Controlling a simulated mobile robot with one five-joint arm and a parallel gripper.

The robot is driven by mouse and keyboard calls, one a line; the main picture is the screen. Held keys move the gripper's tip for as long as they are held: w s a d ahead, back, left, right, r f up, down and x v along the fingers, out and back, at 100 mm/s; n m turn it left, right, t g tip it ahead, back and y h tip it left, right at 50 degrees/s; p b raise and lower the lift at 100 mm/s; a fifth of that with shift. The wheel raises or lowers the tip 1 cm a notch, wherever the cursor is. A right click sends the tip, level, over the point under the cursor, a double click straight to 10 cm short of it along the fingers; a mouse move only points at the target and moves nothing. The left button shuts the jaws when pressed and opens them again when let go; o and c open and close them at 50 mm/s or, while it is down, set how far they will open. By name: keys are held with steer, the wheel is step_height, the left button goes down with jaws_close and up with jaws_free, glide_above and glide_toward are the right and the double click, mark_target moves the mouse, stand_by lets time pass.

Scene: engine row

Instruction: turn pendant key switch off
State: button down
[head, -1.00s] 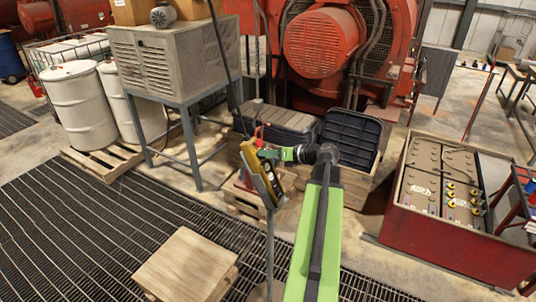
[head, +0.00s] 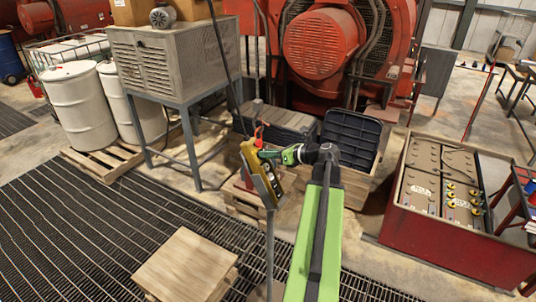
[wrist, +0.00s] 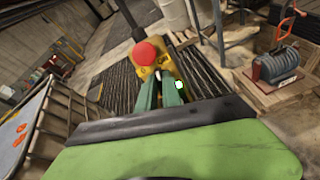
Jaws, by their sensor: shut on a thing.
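The yellow pendant (head: 251,158) hangs at the top of a thin stand in the middle of the head view, tilted. In the wrist view the pendant (wrist: 148,66) shows its face with a round red button (wrist: 144,53). My gripper (head: 266,154) reaches it from the right. In the wrist view the two green fingers of my gripper (wrist: 159,84) are close together against the pendant's face, just below the red button. They are shut on the key switch, which is mostly hidden between them, so its angle cannot be told.
A wooden block (head: 186,262) lies on the floor grating in front. A grey louvred cabinet on legs (head: 165,62) stands behind to the left, with white drums (head: 76,105) beside it. A red battery box (head: 450,240) stands to the right. A dark crate (head: 350,138) lies behind my arm.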

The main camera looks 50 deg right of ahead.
steer(key=n, duration=0.4)
steer(key=shift+n, duration=0.4)
steer(key=n, duration=0.4)
steer(key=shift+n+y, duration=0.3)
steer(key=shift+y, duration=0.1)
steer(key=c, duration=1.5)
jaws_free()
steer(key=p+v, duration=0.3)
steer(key=v, duration=0.5)
steer(key=p+v, duration=0.3)
steer(key=v, duration=0.6)
steer(key=shift+d+r, duration=0.15)
steer(key=shift+r, duration=0.15)
